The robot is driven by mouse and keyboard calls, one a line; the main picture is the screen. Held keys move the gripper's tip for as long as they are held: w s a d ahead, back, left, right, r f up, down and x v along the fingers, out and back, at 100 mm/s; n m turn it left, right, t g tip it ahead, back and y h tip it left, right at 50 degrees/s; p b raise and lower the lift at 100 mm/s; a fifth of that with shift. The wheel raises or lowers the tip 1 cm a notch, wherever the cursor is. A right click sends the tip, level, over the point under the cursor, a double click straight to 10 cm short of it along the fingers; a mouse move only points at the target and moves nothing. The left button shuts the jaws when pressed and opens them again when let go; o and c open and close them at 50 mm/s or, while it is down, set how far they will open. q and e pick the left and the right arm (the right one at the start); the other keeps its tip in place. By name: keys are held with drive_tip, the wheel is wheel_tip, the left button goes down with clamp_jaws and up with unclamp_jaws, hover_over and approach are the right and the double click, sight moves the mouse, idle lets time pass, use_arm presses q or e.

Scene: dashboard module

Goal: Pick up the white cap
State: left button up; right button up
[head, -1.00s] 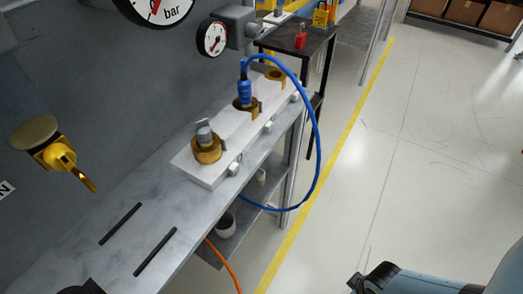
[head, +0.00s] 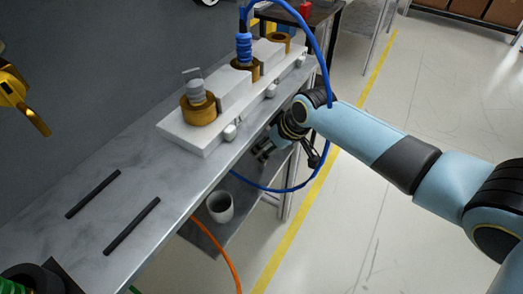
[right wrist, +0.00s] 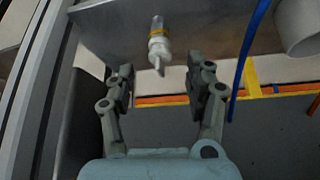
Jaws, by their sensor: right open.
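A small white piece (right wrist: 159,48) with a yellowish band and a narrow tip is on the grey shelf in the right wrist view; it looks like the white cap. My right gripper (right wrist: 161,76) is open, with the white piece ahead of it, roughly midway between the finger lines and not touched. In the head view my right gripper (head: 287,152) is low beside the bench front, by the lower shelf, and the white piece is hidden there. My left gripper is not in view.
A white cup (head: 220,208) stands on the lower shelf. A blue cable (head: 322,70) loops down close to my right gripper. Above, the bench (head: 150,195) carries a white block (head: 185,134) with brass fittings. An orange cable (head: 226,258) hangs at the front.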

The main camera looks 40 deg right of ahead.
drive_tip(key=b+x, duration=0.1)
drive_tip(key=x, duration=0.3)
drive_tip(key=shift+w+f+b, duration=0.15)
drive_tip(key=shift+f+b, duration=0.2)
drive_tip(key=shift+r, duration=0.1)
clamp_jaws()
